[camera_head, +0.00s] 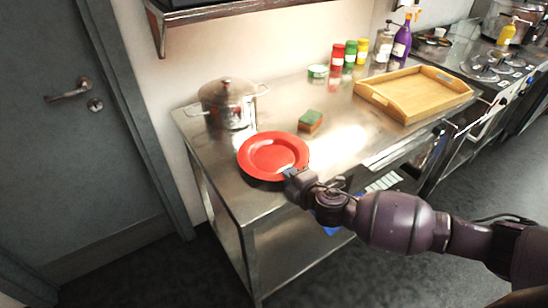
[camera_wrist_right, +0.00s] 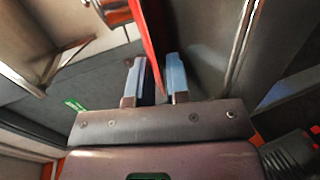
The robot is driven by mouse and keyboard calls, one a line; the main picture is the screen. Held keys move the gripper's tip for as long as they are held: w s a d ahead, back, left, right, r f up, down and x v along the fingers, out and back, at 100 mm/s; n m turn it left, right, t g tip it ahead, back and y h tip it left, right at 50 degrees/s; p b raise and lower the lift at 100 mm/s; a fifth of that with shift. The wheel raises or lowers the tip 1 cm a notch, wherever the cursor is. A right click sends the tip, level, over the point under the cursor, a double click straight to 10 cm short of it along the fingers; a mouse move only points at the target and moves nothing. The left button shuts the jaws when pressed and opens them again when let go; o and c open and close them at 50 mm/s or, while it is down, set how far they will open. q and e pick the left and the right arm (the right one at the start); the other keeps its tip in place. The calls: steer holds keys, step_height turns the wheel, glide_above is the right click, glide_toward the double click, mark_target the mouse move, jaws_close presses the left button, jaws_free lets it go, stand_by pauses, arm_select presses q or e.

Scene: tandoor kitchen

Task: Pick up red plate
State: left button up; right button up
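The red plate (camera_head: 273,152) is round with a wide rim and sits at the front left part of the steel table, near its front edge. My right gripper (camera_head: 291,174) is at the plate's near right rim. In the right wrist view, the red plate (camera_wrist_right: 147,35) shows edge-on as a thin red strip running down between the two blue fingertips of the right gripper (camera_wrist_right: 160,75). The fingers are close together, with the rim between them. Whether the plate is clear of the table is hard to tell. My left gripper is not in view.
On the steel table (camera_head: 225,175) stand a lidded pot (camera_head: 228,106) behind the plate, a green-brown sponge (camera_head: 310,121), a wooden tray (camera_head: 413,92) and several bottles at the back. A shelf (camera_head: 225,14) hangs above. A grey door (camera_head: 75,130) is at left.

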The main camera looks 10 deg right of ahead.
steer(key=shift+c, duration=0.2)
jaws_close()
steer(key=shift+r, duration=0.1)
